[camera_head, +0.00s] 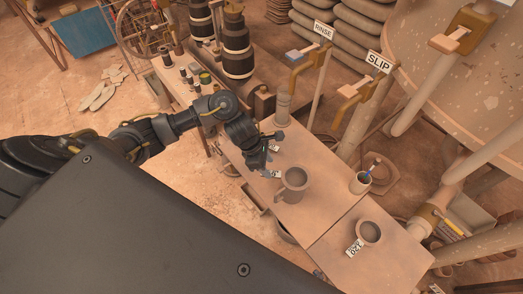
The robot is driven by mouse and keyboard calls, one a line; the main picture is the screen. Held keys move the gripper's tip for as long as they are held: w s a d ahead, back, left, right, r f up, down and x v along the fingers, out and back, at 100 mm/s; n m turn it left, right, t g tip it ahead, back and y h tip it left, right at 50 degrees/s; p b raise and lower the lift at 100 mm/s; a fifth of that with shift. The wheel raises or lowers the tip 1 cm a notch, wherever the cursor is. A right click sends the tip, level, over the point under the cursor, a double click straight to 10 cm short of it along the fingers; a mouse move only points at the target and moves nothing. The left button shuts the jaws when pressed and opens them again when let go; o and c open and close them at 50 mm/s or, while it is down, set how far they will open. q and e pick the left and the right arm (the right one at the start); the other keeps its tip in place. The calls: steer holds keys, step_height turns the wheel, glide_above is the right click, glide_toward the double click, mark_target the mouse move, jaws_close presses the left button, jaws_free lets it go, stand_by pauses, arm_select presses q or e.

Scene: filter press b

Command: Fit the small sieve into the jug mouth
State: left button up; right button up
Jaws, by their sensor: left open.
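A grey-brown jug (294,186) with a side handle stands upright on the bench, its mouth open upward. A small round grey vessel or ring (369,232) sits on the bench at the lower right beside a white tag; it may be the small sieve, but I cannot tell for sure. My left gripper (268,152) is open above the bench, behind and left of the jug and apart from it. Beneath and around this gripper the bench top is partly hidden, with white tags showing there. My right gripper is not in view.
A small cup (360,183) with a blue-handled tool stands right of the jug. A grey cylinder (283,106) stands behind my gripper. Posts with RINSE (323,30) and SLIP (379,62) signs rise behind the bench. The bench between jug and ring is clear.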

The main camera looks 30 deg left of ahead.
arm_select(q)
steer(key=v, duration=0.6)
steer(key=shift+r+p, duration=0.25)
steer(key=shift+p, duration=0.05)
